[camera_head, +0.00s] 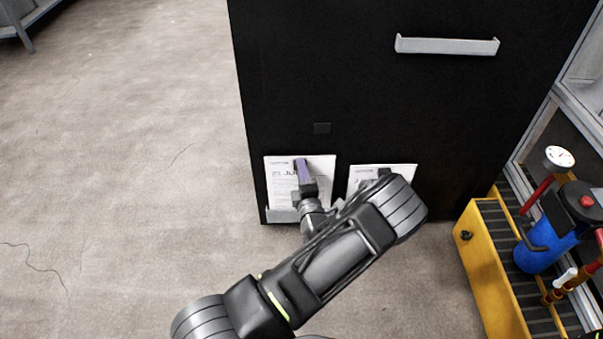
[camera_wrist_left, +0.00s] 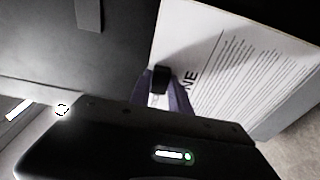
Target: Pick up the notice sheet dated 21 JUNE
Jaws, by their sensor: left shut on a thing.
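The notice sheet dated 21 JUNE (camera_head: 276,183) is white with printed lines and stands at the lower left of the black panel. In the head view I read "21 JU"; the rest is behind my gripper. My left gripper (camera_head: 302,170), with purple fingers, is shut on this sheet near its upper part. In the left wrist view the sheet (camera_wrist_left: 235,65) shows "NE" beside the gripper fingers (camera_wrist_left: 163,92). A second white sheet (camera_head: 366,172) is to the right, largely hidden by my left arm. My right gripper is out of view.
Another grey ledge (camera_head: 278,216) is at the sheet's foot. A yellow tray (camera_head: 485,262) with a blue cylinder (camera_head: 543,240) stands right. Floor at left is clear.

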